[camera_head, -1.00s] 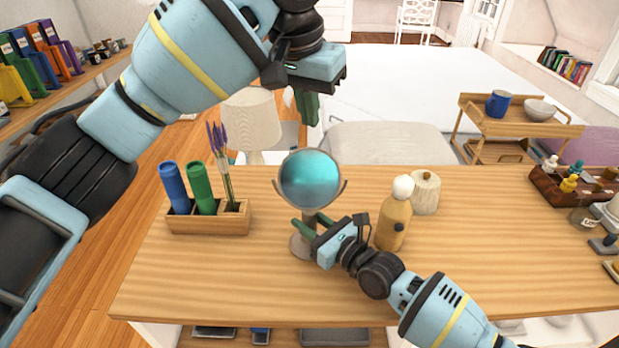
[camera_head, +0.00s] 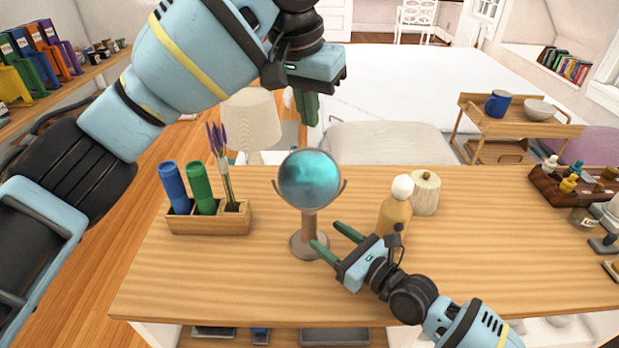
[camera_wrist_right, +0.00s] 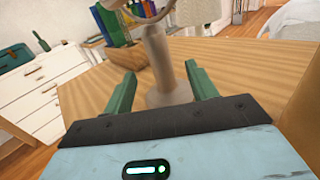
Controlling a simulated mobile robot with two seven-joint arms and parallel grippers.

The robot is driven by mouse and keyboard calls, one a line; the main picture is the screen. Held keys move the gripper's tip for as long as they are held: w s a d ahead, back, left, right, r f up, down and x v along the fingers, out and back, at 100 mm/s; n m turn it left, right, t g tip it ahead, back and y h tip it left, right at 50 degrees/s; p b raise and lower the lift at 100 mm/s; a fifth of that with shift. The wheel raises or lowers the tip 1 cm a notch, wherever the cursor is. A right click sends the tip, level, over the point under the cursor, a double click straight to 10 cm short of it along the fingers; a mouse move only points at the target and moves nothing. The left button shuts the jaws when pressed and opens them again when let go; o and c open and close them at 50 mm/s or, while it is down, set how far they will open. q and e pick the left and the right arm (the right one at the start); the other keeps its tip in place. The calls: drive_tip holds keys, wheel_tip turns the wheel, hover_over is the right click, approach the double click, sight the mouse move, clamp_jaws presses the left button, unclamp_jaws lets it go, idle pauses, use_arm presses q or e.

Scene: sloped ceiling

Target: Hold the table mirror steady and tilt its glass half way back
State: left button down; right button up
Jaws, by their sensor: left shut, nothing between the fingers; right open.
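The table mirror stands upright on the wooden table, with a round teal glass (camera_head: 309,178) in a forked holder, a thin stem (camera_head: 309,222) and a round base (camera_head: 301,245). My right gripper (camera_head: 325,234) is open and low over the table, just right of the stem, with its fingers pointing towards it. In the right wrist view the stem (camera_wrist_right: 158,55) shows in line with the gap between the open fingers (camera_wrist_right: 160,75), and the glass is mostly out of frame. My left gripper (camera_head: 307,106) is shut and empty, high up behind the mirror.
A wooden holder (camera_head: 225,222) with blue and green cylinders is left of the mirror. The table's front left is clear.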

drive_tip(key=shift+v, duration=2.5)
drive_tip(key=shift+s, duration=0.1)
